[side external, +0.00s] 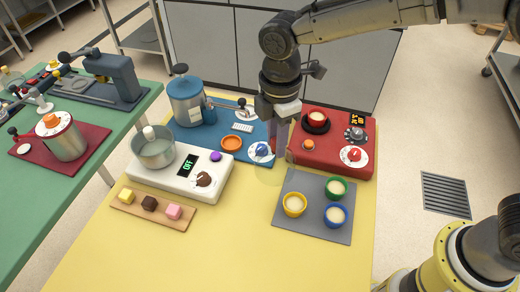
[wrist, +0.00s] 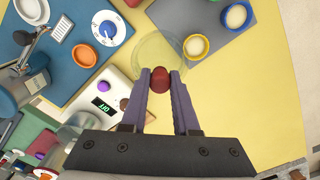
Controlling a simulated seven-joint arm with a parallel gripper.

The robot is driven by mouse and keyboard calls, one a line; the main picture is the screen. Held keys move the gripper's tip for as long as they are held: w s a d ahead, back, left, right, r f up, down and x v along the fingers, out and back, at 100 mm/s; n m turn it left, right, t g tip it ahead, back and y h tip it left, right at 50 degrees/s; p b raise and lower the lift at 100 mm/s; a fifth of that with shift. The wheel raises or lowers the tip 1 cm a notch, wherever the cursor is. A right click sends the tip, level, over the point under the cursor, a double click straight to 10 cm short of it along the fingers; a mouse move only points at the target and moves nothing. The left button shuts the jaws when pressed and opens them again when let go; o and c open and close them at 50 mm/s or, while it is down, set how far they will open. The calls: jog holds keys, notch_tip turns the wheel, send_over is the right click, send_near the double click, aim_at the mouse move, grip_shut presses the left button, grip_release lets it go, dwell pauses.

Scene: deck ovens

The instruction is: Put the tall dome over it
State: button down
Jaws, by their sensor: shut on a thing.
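My gripper (wrist: 160,78) is shut on the dark red knob (wrist: 160,85) of a clear dome. The dome (wrist: 148,50) is nearly transparent and hangs beyond the fingertips in the wrist view. In the side view, my gripper (side external: 279,150) is above the yellow table, and the faint dome (side external: 268,175) shows below it, left of the grey mat (side external: 312,232). On the mat stand a yellow cup (side external: 294,205), a green cup (side external: 337,188) and a blue cup (side external: 335,215), each with pale contents. No cup is under the dome. Whether the dome touches the table I cannot tell.
A blue board (side external: 205,133) with a canister (side external: 186,100) and orange bowl (side external: 231,143) is behind left. A white scale (side external: 180,180) bears a pot (side external: 154,150).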

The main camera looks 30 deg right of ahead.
jog(key=s+d+r, duration=0.5)
jog(key=s, duration=0.2)
jog(key=w+d+r+n, duration=0.1)
jog(key=w+d, duration=0.3)
jog(key=w, duration=0.3)
jog(key=w+d+r+n, duration=0.1)
jog(key=w+d, duration=0.2)
jog(key=w, duration=0.4)
jog(key=w+d+f+m, duration=0.2)
jog(key=w+d+f, duration=0.15)
jog(key=d, duration=0.45)
jog(key=shift+w+a+f, duration=0.1)
jog(key=shift+f, duration=1.35)
jog(key=shift+a+f, duration=0.1)
jog(key=shift+f, duration=1.35)
jog(key=shift+f, duration=0.2)
